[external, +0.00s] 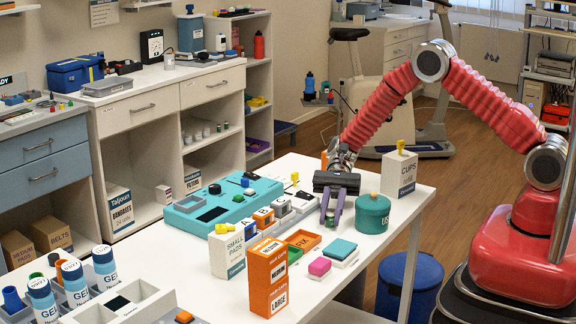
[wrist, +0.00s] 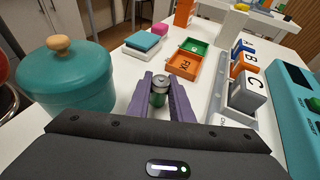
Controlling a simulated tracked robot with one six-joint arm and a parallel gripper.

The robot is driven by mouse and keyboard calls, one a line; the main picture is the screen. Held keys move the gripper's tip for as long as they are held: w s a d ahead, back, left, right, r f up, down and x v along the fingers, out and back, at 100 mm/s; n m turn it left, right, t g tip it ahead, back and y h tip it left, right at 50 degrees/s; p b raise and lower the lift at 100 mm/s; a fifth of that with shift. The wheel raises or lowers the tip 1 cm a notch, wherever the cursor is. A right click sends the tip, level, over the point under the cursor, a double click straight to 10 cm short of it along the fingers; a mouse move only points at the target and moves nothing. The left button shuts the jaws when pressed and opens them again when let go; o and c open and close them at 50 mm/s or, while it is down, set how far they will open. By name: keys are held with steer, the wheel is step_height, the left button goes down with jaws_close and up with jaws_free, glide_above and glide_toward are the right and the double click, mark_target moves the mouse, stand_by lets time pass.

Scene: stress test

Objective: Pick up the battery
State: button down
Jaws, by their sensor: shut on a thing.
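The battery (wrist: 159,92) is a small cylinder with a grey top and a green lower part, seen in the wrist view between the two purple fingers. My gripper (wrist: 160,95) is shut on it. In the external view my gripper (external: 332,214) points down over the white table, just left of the teal pot, and the battery is mostly hidden by the fingers there. I cannot tell whether the battery still touches the table.
A teal lidded pot (wrist: 68,80) stands close beside my gripper. A grey tray with lettered blocks (wrist: 238,100) lies on the other side. Orange (wrist: 180,66) and green (wrist: 193,46) trays sit beyond. Tall boxes (external: 269,277) stand near the table's front.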

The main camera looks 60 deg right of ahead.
mark_target(331, 210)
step_height(331, 210, up, 10)
stand_by(0.6)
steer(key=shift+a, duration=0.1)
stand_by(0.3)
